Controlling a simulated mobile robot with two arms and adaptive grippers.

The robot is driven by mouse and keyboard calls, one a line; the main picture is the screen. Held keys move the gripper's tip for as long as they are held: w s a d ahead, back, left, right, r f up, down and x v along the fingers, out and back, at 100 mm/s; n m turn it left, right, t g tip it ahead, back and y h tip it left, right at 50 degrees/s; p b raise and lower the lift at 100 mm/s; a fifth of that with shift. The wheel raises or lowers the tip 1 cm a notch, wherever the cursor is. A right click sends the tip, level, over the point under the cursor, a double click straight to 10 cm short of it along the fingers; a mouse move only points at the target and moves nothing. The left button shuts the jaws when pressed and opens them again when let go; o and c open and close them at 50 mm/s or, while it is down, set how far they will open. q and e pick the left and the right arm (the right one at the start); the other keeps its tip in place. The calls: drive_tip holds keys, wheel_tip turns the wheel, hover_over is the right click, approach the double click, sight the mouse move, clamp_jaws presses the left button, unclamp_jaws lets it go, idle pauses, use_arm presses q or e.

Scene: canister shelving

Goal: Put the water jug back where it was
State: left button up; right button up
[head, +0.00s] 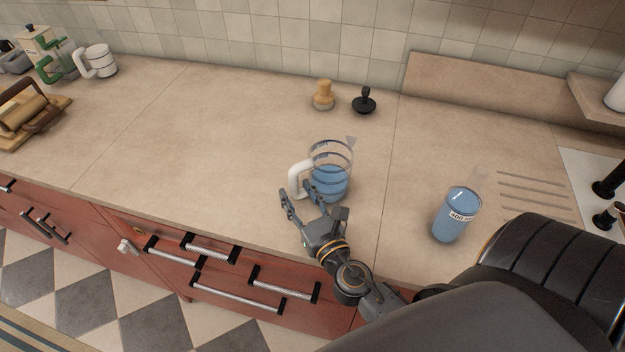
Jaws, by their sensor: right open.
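A clear water jug (330,180) with blue water and a white handle (298,180) stands upright on the counter near its front edge. My right gripper (298,203) is open just in front of the jug, with its fingers near the lower part of the handle and the jug's base. Whether a finger touches the jug is hard to tell. A second clear container with blue water, a labelled beaker (457,214), stands to the right of the gripper. My left gripper is not in view.
A wooden-topped item (323,95) and a black tamper-like item (364,100) stand behind the jug. A white mug (101,61), a green item (56,62) and a wooden rack (30,115) are at the far left. The counter (200,150) left of the jug is clear.

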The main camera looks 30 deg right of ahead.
drive_tip(key=s+b, duration=0.1)
drive_tip(key=s, duration=0.1)
drive_tip(key=s+b, duration=0.1)
drive_tip(key=s, duration=0.2)
drive_tip(key=s+a+b, duration=0.1)
drive_tip(key=s, duration=0.1)
drive_tip(key=shift+s+f, duration=0.15)
drive_tip(key=shift+s, duration=0.2)
drive_tip(key=shift+s+r+b, duration=0.2)
drive_tip(key=shift+s+b, duration=0.1)
drive_tip(key=shift+s, duration=0.2)
